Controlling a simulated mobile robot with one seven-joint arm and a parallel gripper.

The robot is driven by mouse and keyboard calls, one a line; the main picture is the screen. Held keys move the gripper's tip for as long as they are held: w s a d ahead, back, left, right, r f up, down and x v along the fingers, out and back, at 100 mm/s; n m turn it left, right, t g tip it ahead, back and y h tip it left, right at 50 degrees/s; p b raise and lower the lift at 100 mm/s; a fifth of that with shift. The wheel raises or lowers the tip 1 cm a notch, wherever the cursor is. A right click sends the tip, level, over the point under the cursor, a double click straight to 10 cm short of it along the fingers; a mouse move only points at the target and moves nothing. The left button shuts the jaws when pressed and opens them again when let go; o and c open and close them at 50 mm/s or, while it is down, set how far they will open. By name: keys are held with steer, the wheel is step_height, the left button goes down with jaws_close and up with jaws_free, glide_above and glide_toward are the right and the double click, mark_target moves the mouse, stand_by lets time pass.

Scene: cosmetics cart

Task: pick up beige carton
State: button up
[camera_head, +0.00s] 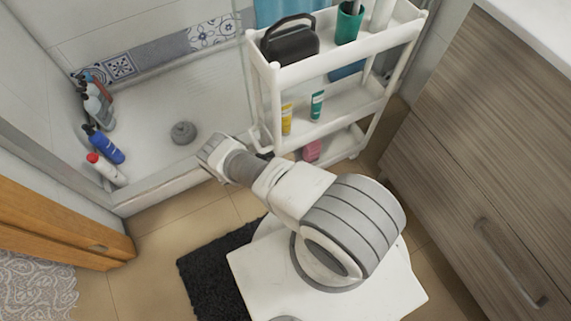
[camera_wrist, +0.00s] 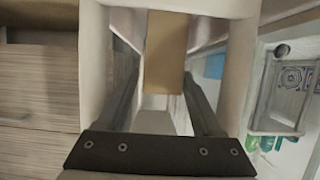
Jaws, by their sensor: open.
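The beige carton (camera_wrist: 166,50) shows in the wrist view as a plain tan upright rectangle, near the top middle and inside the white cart frame. My gripper (camera_wrist: 160,78) is open. Its two dark fingers reach towards the carton, one on each side in the picture. The right finger's tip appears close to the carton's right edge; I cannot tell whether it touches. I cannot make out the carton in the head view, where my arm reaches to the cart's left side. My fingers are not clear there.
The white cart (camera_head: 330,68) holds a dark bag (camera_head: 290,40), a green cup (camera_head: 348,22), a yellow tube (camera_head: 287,120), a green tube (camera_head: 317,105) and a pink item (camera_head: 311,151). Wooden drawers (camera_head: 490,150) stand right. Several bottles line the shower tray (camera_head: 165,105).

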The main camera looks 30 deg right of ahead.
mark_target(292, 156)
steer(key=b+x, duration=0.1)
steer(key=x, duration=0.4)
steer(key=shift+w+d, duration=0.2)
steer(key=shift+r, duration=0.1)
jaws_close()
